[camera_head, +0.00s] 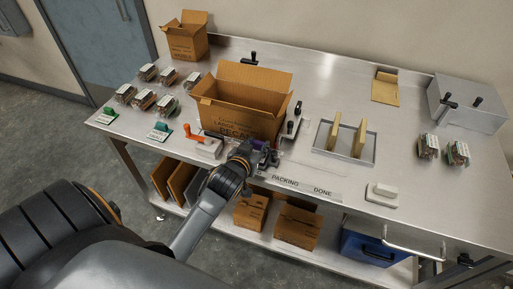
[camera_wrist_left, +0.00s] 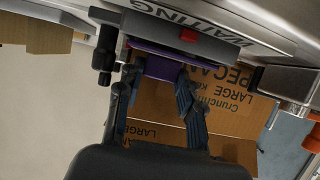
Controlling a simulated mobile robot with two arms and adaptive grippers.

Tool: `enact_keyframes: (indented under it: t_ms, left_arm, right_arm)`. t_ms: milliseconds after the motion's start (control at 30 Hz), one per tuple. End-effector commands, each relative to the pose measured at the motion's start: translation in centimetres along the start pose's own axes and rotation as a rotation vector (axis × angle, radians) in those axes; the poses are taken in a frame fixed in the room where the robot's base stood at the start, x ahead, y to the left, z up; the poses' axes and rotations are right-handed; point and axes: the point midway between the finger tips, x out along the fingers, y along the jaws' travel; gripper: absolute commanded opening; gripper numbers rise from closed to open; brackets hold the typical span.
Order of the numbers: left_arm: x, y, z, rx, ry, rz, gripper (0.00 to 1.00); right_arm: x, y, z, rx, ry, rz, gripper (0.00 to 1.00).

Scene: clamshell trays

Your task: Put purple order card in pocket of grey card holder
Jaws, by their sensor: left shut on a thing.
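The purple order card (camera_head: 261,146) is in my left gripper (camera_head: 263,155) near the table's front edge, in front of the large open carton. In the left wrist view, the purple card (camera_wrist_left: 160,66) shows at the fingertips of my left gripper (camera_wrist_left: 158,82), which is shut on it. I cannot tell whether the card's edge is inside a pocket. My right gripper is not in view.
A large open carton (camera_head: 240,110) stands just behind my left gripper. An orange-handled device (camera_head: 205,146) is to the left, and a tray (camera_head: 322,142) with two upright tan pieces is to the right. Several filled clamshells (camera_head: 143,100) stand at the left.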

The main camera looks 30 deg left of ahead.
Motion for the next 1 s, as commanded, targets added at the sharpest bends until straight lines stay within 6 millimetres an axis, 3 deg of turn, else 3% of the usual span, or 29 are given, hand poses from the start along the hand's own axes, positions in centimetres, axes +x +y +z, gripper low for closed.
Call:
enact_keyframes:
  t_ms: [100, 467, 500, 533, 867, 1000]
  left_arm:
    - [0.4, 0.0, 1.0, 0.000, 0.000, 0.001, 0.20]
    - [0.5, 0.0, 1.4, -0.001, 0.000, 0.001, 0.20]
    - [0.5, 0.0, 1.4, -0.001, 0.000, 0.001, 0.41]
    - [0.5, 0.0, 1.4, 0.000, 0.000, 0.001, 0.46]
    - [0.4, 0.0, 1.1, 0.000, 0.002, 0.001, 0.46]
    - [-0.8, 0.0, 1.1, -0.001, 0.002, 0.002, 0.46]
  right_arm:
    - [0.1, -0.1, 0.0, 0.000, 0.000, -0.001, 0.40]
    - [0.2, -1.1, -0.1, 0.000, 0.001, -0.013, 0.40]
    - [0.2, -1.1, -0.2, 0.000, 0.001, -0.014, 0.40]
    - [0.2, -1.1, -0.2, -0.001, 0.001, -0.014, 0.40]
    - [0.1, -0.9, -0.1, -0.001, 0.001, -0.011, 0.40]
    - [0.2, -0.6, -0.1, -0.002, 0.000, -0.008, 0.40]
